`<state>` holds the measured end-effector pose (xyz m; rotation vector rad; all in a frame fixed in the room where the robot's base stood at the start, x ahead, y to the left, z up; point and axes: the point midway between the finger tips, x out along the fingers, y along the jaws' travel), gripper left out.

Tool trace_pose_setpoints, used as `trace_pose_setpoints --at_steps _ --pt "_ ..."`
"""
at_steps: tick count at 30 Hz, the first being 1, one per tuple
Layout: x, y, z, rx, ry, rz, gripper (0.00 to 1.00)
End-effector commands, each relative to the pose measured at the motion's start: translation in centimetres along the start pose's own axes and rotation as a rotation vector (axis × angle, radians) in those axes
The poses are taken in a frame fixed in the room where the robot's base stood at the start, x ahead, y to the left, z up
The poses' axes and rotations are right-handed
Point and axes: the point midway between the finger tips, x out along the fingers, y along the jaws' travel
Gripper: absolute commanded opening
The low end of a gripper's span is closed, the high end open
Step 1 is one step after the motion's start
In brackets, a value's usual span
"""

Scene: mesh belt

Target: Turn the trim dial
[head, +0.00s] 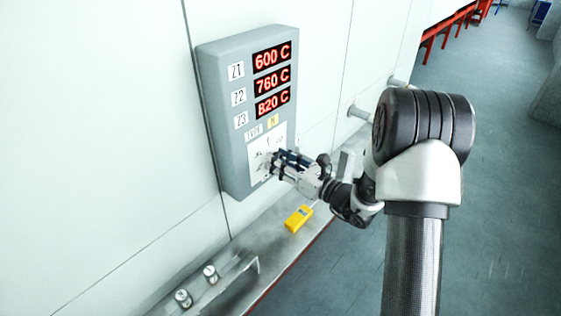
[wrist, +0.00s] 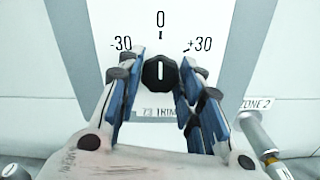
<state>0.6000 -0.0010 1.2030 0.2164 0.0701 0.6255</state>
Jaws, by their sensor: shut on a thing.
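The trim dial (wrist: 160,74) is a black knob with a white pointer line, in the middle of the wrist view. Its pointer stands about upright, toward the 0 mark; -30 is printed at left and +30 at right. My gripper (wrist: 160,82) has its blue-padded fingers on both sides of the knob and is shut on it. In the head view my gripper (head: 275,160) reaches the white dial plate (head: 256,168) low on the grey control panel (head: 226,150), and its fingers hide the knob there. A label reading "Z3 TRIM" (wrist: 158,112) is partly covered by the fingers.
The panel's red displays (head: 272,79) read 600 C, 760 C and 820 C. A yellow handheld device (head: 299,218) lies on the ledge below. Two small cylindrical pieces (head: 183,297) stand at the lower left. Pipe stubs (head: 358,112) stick out of the wall. The floor at right is open.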

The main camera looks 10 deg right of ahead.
Motion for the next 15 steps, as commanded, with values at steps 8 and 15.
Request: trace_pose_setpoints --at_steps 8,15 --pt "0.01 -0.04 -0.14 -0.065 -0.001 0.001 0.1" --pt "0.01 -0.12 -0.34 -0.229 -0.002 0.001 0.1"
